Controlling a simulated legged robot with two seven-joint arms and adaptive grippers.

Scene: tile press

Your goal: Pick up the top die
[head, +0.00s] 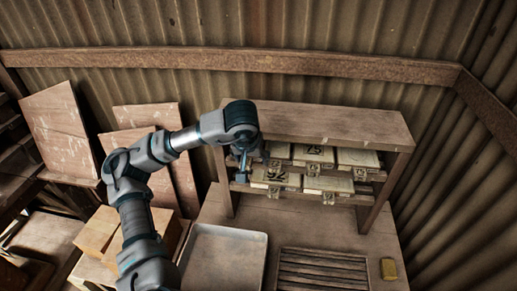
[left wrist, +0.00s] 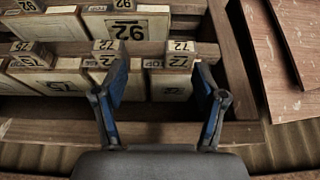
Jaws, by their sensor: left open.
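My left gripper (head: 243,165) is at the left end of the wooden rack, by its upper shelf. In the left wrist view its two blue fingers (left wrist: 160,95) are spread apart with nothing gripped. Beyond and between them in the picture is a pale block-like die (left wrist: 170,85) with a small handle block marked 72 (left wrist: 180,53) and small lettering that seems to read TOP. A neighbouring die (left wrist: 104,74) with similar lettering is partly behind the left finger. The die marked 25 (head: 313,152) is in the same row. My right gripper is not in view.
The rack's wooden top board (head: 335,123) overhangs the shelves. A lower row holds more dies, one with large digits (head: 275,177). Boxes (head: 97,231) stand left.

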